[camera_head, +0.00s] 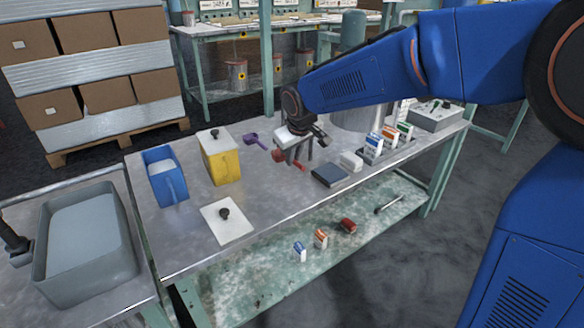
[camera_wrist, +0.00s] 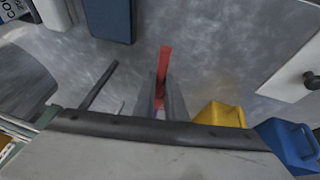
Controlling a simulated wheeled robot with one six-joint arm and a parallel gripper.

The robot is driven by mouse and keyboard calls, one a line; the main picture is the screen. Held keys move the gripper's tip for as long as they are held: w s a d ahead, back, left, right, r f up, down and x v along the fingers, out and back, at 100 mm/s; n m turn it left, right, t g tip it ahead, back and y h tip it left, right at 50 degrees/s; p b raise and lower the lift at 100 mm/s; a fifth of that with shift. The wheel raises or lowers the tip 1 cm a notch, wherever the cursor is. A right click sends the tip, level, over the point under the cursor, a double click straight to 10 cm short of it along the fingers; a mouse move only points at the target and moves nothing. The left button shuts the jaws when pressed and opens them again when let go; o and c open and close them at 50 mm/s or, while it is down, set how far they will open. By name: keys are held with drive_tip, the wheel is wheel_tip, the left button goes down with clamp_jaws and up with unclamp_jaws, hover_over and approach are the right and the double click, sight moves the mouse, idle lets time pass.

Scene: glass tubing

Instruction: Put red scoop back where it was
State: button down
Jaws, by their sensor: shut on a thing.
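The red scoop (camera_head: 279,156) shows just below and beside my gripper (camera_head: 297,152) in the head view, over the middle of the metal bench. In the wrist view, the red handle (camera_wrist: 164,63) runs up from between the two grey fingers of my gripper (camera_wrist: 163,92). The jaws are shut on it. The scoop's bowl is mostly hidden in the wrist view. I cannot tell whether the scoop touches the bench top (camera_head: 190,245).
A purple scoop (camera_head: 254,139) lies left of my gripper. Yellow (camera_head: 222,165) and blue (camera_head: 166,178) containers stand farther left. A white lid (camera_head: 227,225) lies nearer. A dark blue block (camera_head: 330,175), a white block (camera_head: 351,161) and a box rack (camera_head: 386,146) are to the right.

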sight(294, 164)
drive_tip(key=shift+f, duration=1.95)
drive_tip(key=shift+f, duration=0.15)
drive_tip(key=c, duration=1.8)
unclamp_jaws()
drive_tip(key=v, duration=1.2)
